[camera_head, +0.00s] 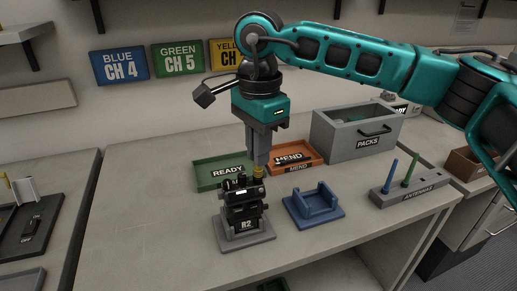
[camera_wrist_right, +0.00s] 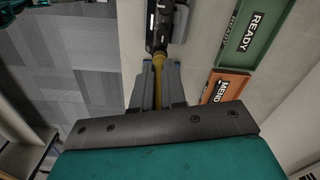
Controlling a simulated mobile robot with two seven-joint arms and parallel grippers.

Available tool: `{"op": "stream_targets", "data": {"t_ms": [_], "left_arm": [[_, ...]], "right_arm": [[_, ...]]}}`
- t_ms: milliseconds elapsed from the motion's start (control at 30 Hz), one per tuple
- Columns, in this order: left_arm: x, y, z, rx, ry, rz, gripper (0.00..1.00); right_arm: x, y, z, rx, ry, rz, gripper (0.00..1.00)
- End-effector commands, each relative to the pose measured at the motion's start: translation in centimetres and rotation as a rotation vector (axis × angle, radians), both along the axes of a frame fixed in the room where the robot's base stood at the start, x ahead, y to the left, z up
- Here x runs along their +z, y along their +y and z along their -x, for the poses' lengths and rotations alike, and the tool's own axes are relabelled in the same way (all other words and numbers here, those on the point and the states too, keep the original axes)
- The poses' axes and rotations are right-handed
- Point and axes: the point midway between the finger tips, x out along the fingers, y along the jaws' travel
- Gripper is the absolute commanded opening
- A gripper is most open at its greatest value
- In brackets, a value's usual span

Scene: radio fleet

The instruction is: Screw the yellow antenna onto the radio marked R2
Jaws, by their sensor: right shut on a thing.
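The black radio marked R2 (camera_head: 243,208) stands upright in a grey holder (camera_head: 247,236) on the table. My right gripper (camera_head: 259,164) points down over the radio's top and is shut on the yellow antenna. Only the antenna's lower end (camera_head: 258,171) shows in the head view, at the radio's top right. In the right wrist view the antenna (camera_wrist_right: 159,75) runs between the fingers and meets the end of the radio (camera_wrist_right: 158,35). I cannot tell whether its thread is engaged. My left gripper is not in view.
A green READY tray (camera_head: 207,186) and an orange MEND tray (camera_head: 314,163) lie behind the radio. An empty blue cradle (camera_head: 316,208) is to its right. A grey antenna rack (camera_head: 421,190) holds a blue and a green antenna. A grey PACKS bin (camera_head: 340,143) stands at the back right.

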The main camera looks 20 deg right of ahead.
Motion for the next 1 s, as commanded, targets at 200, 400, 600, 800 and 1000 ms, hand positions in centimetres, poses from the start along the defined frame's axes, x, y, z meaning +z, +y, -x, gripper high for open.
{"op": "stream_targets", "data": {"t_ms": [200, 400, 600, 800, 1000], "left_arm": [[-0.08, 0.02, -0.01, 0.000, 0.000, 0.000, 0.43], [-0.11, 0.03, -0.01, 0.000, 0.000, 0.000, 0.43], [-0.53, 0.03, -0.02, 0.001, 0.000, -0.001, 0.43], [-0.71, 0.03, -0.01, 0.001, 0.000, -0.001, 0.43], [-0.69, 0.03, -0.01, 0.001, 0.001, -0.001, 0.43]], "right_arm": [[0.04, 0.05, -0.06, -0.059, -0.002, -0.002, 0.00], [0.03, 0.05, -0.07, -0.066, -0.003, -0.002, 0.00], [-0.06, 0.07, -0.07, -0.263, -0.003, -0.003, 0.00], [0.02, 0.06, -0.08, -0.439, -0.003, -0.003, 0.00], [0.07, 0.04, -0.09, -0.459, -0.004, -0.003, 0.00]]}}
